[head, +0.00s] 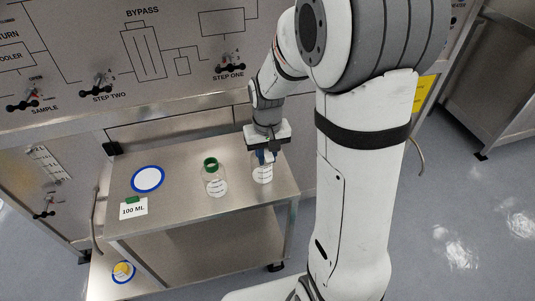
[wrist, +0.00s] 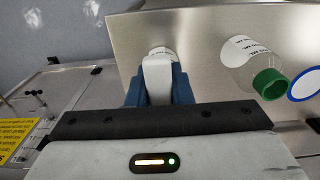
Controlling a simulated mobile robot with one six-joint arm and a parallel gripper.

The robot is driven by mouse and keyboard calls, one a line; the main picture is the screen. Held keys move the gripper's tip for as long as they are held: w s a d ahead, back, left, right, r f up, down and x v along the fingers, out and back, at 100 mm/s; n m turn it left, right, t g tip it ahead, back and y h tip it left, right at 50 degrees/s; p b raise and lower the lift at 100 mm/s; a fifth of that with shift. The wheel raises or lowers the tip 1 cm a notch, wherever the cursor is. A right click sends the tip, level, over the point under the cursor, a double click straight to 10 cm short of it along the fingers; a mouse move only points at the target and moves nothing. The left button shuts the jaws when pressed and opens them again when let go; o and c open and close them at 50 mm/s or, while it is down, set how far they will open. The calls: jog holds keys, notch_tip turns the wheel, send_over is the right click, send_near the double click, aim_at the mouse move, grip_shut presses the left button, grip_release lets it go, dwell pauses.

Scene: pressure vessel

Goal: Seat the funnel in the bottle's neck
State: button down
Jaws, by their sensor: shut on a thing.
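My gripper (head: 265,157) is over the right part of the steel table. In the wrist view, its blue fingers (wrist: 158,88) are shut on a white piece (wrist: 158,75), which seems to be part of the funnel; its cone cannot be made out. A second clear bottle with a green neck ring or cap (head: 211,163) stands upright to the left.
The steel table (head: 180,220) has a blue-rimmed white disc (head: 148,179) at left and a "100 ML" card (head: 133,208) near its front left. A valve panel (head: 150,60) rises behind. Table space between disc and green-topped bottle is clear.

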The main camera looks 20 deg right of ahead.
jog(key=shift+f, duration=0.2)
jog(key=c, duration=1.2)
grip_release()
jog(key=shift+r, duration=0.1)
notch_tip(320, 180, up, 8)
jog(key=shift+f, duration=0.15)
jog(key=s+r+t, duration=0.2)
jog(key=s+r, duration=0.2)
jog(key=s, duration=1.1)
jog(key=shift+s+d+r+t, duration=0.15)
jog(key=shift+s+d+t, duration=0.2)
jog(key=shift+d+t, duration=0.1)
